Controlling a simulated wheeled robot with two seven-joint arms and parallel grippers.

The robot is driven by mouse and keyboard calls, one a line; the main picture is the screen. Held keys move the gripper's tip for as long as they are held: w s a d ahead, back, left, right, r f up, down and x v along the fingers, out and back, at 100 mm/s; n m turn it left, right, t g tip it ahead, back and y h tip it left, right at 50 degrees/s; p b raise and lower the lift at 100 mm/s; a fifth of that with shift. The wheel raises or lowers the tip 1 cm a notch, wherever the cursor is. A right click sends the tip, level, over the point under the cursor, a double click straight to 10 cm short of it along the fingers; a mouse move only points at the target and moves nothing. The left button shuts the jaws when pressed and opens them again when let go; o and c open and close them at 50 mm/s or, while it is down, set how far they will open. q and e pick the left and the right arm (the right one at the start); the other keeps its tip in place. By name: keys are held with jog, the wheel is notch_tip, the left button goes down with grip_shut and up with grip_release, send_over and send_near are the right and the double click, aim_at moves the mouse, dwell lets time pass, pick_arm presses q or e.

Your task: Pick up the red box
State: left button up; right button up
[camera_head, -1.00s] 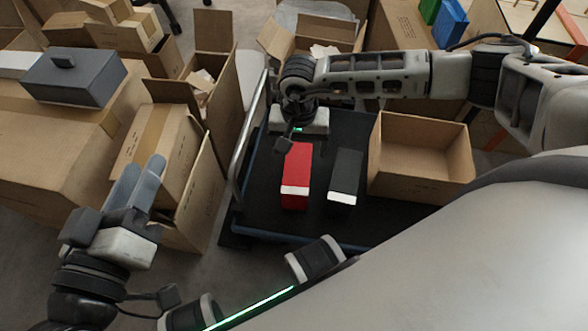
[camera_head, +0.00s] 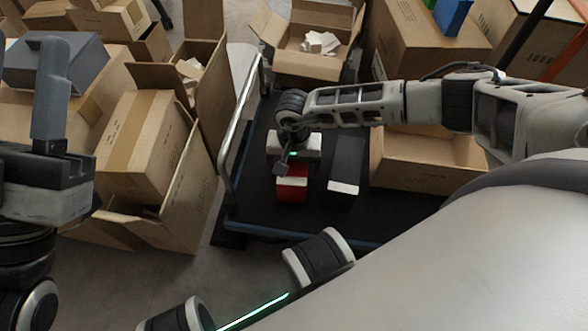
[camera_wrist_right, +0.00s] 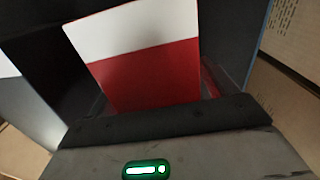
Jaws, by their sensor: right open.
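The red box (camera_head: 291,190), with a white band, sits on the black platform of a cart (camera_head: 250,195). My right gripper (camera_head: 291,162) is directly above it and hides most of it in the head view. In the right wrist view the red box (camera_wrist_right: 155,72) is close in front of the gripper, its white band at the far end. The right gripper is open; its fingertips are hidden. My left gripper (camera_head: 50,90) is at the left edge with a grey finger pointing up, far from the red box; its gap is not visible.
A black box (camera_head: 346,162) with a white band stands just right of the red box. An open carton (camera_head: 425,155) is on the cart's right. The cart's metal handle (camera_head: 240,130) and open cartons (camera_head: 165,150) are to the left.

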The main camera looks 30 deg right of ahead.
jog(key=c, duration=1.4)
